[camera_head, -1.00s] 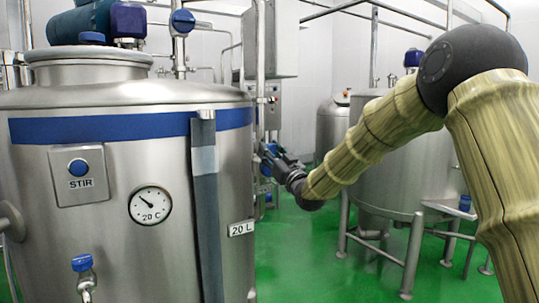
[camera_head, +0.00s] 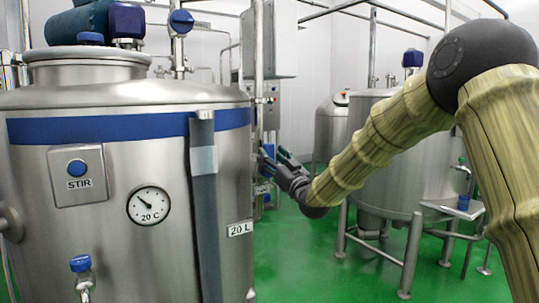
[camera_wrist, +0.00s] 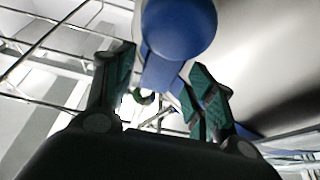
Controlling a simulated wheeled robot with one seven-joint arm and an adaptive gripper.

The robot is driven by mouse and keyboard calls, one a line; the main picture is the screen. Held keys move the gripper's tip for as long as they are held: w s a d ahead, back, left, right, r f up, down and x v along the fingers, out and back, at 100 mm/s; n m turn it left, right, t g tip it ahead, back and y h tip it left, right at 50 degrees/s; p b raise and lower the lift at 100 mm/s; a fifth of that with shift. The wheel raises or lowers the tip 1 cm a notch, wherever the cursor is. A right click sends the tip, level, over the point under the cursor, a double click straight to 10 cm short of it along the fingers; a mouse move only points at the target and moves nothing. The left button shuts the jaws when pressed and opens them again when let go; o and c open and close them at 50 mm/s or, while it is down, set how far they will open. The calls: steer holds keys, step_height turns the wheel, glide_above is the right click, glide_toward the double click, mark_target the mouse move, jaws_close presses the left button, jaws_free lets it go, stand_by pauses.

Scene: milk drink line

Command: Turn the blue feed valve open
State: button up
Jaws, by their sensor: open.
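A blue round valve handle (camera_head: 181,22) sits on an upright pipe behind the tank's top in the head view. A blue round part with a flat blue bar (camera_wrist: 180,30) is close in the wrist view, at the upper middle beyond and partly between my fingers; I cannot tell whether it is that same valve. My gripper (camera_head: 270,162) is at the right side of the big tank, beside the pipes. In the wrist view my gripper (camera_wrist: 160,85) is open, its fingers apart with teal pads. I see no clear contact with the blue part.
The steel tank (camera_head: 105,235) with a STIR button (camera_head: 77,168), gauge (camera_head: 149,205) and small blue tap (camera_head: 81,264) fills the left. A second tank (camera_head: 385,185) stands behind my arm. Green floor (camera_head: 320,270) is free between them. A grey control box (camera_head: 270,40) hangs above.

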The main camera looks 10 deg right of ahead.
steer(key=v, duration=0.9)
steer(key=shift+s, duration=0.2)
steer(key=shift+d+f, duration=0.1)
steer(key=shift+f, duration=0.05)
step_height(320, 180, down, 15)
steer(key=m+g+h, duration=0.2)
steer(key=h, duration=0.1)
steer(key=s+f+m+g+h+p, duration=0.15)
steer(key=s+f, duration=0.35)
steer(key=f, duration=0.5)
steer(key=s+d+f+g+h, duration=0.1)
steer(key=s+f+g, duration=0.3)
steer(key=f, duration=0.6)
steer(key=s+f+m+g+h+p, duration=0.1)
steer(key=s+f+g, duration=0.1)
steer(key=s+f, duration=0.65)
steer(key=s+d+f+g+h+p, duration=0.15)
steer(key=s+f+g, duration=0.35)
steer(key=s+f, duration=1.15)
steer(key=s+d+f+g, duration=0.1)
steer(key=s+f+g, duration=0.1)
steer(key=s, duration=0.9)
steer(key=s+d+f+g+h, duration=0.1)
steer(key=s+g, duration=0.3)
steer(key=s, duration=0.7)
steer(key=shift+s+d+f+m+p, duration=0.3)
steer(key=shift+s+d+f+m, duration=0.15)
steer(key=shift+f, duration=0.25)
